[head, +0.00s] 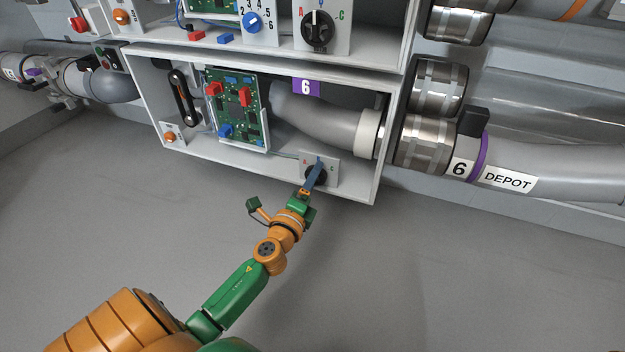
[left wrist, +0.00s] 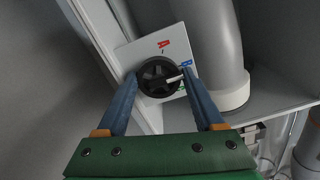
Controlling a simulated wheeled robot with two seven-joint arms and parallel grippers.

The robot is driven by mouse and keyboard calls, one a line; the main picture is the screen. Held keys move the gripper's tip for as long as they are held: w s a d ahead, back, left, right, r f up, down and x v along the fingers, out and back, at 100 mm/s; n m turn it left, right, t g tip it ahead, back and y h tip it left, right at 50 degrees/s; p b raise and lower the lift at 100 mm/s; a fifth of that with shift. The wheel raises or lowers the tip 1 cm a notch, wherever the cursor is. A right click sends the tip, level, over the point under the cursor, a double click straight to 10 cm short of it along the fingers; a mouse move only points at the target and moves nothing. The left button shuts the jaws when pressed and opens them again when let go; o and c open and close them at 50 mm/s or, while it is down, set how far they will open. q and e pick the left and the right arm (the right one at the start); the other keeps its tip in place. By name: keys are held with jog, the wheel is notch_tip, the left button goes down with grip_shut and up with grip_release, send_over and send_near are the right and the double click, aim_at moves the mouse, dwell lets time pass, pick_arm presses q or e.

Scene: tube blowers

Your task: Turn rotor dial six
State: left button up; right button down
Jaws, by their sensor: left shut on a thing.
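Rotor dial six is a round black knob (head: 309,174) on a white plate (head: 333,168) at the lower front of the box with the purple 6 label (head: 306,86). In the left wrist view the dial (left wrist: 155,84) shows a white pointer aimed right, between a blue label (left wrist: 186,64) and a green one; a red label (left wrist: 163,43) is at the top. My left gripper (head: 315,172) has its blue fingers on either side of the dial, shut on it. In the head view the fingers partly cover the dial. My right gripper is not in view.
The box holds a green circuit board (head: 237,108), a black handle (head: 184,98), an orange button (head: 170,137) and a grey tube (head: 320,118). A pipe marked 6 DEPOT (head: 507,178) runs off right. Another box with a dial (head: 318,31) is above. The space below is clear.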

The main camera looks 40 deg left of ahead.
pick_arm(q)
jog(key=shift+f, duration=0.2)
dwell(0.3)
jog(key=o, duration=1.3)
jog(key=shift+s, duration=0.1)
jog(key=shift+r, duration=0.1)
